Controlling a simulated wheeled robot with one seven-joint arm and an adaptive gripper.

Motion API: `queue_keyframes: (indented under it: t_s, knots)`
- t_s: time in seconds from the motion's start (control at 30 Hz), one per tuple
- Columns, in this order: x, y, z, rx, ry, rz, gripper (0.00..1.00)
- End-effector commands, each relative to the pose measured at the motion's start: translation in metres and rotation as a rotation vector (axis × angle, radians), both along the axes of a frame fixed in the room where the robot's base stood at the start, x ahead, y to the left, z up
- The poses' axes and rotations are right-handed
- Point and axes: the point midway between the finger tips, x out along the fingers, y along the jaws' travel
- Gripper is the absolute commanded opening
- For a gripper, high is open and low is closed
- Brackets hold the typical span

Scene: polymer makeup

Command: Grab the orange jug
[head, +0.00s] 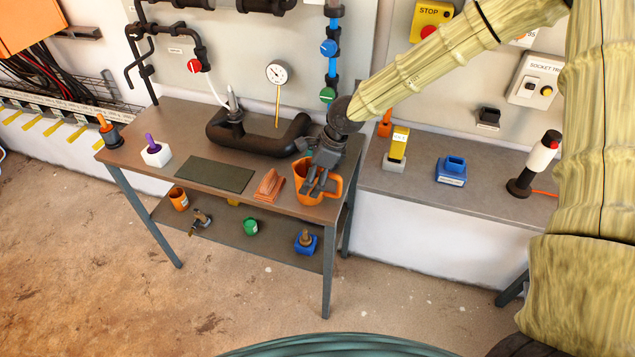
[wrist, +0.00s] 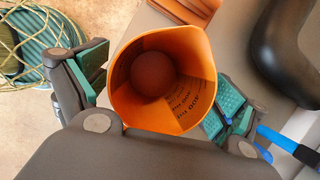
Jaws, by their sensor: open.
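The orange jug (head: 301,184) stands upright near the right front corner of the metal table, its handle toward the right. In the wrist view I look down into the open orange jug (wrist: 185,75), with dark printing on its inner wall. My gripper (head: 320,183) is above and in front of the jug in the head view, hiding part of it. In the wrist view my gripper (wrist: 157,90) is open, with one teal-padded finger on either side of the jug. A small gap shows at the left finger; whether the right finger touches cannot be told.
An orange-brown block (head: 268,185) lies close left of the jug, beside a dark green mat (head: 216,174). A thick black pipe (head: 255,143) runs behind. A grey side bench (head: 400,180) stands right, holding a yellow block and blue holder. The table's front edge is near.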

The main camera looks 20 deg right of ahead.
Motion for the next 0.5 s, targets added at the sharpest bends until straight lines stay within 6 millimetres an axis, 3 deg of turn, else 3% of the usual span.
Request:
queue_keyframes:
  t_s: [0.47, 0.5]
  knots:
    - [0.0017, 0.0044, -0.0120, 0.000, 0.000, 0.000, 0.96]
    - [0.0018, 0.0045, -0.0120, 0.000, 0.000, 0.000, 0.90]
